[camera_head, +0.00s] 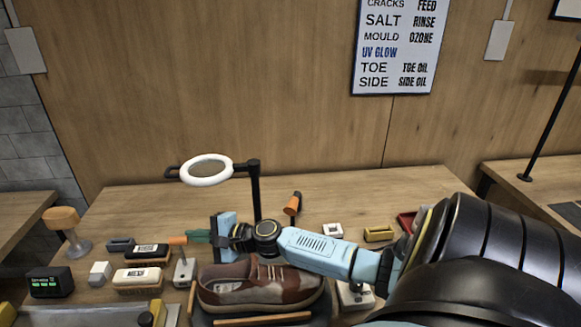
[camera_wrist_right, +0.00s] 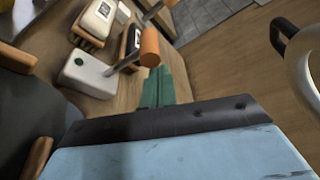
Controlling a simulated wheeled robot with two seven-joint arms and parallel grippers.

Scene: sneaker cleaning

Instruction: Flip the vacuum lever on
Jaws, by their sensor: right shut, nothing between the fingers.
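A lever with an orange knob (camera_head: 178,240) rises from a small white box (camera_head: 184,273) left of the shoe. In the right wrist view the knob (camera_wrist_right: 150,46) sits on a grey rod from the white box (camera_wrist_right: 84,76), which has a green dot on top. My right gripper (camera_head: 198,237) reaches left across the table, its green fingers shut and empty just right of the knob. In the right wrist view the fingers (camera_wrist_right: 162,86) are close to the knob; contact cannot be told. Another orange-ended lever (camera_head: 292,205) stands behind my arm. I cannot read which lever is the vacuum's.
A brown shoe (camera_head: 235,292) lies in front of my right arm. A ring lamp (camera_head: 206,170) on a black post stands behind the gripper. Brushes (camera_head: 138,278) and a dark display box (camera_head: 50,281) are on the left. A yellow block (camera_head: 378,233) is right.

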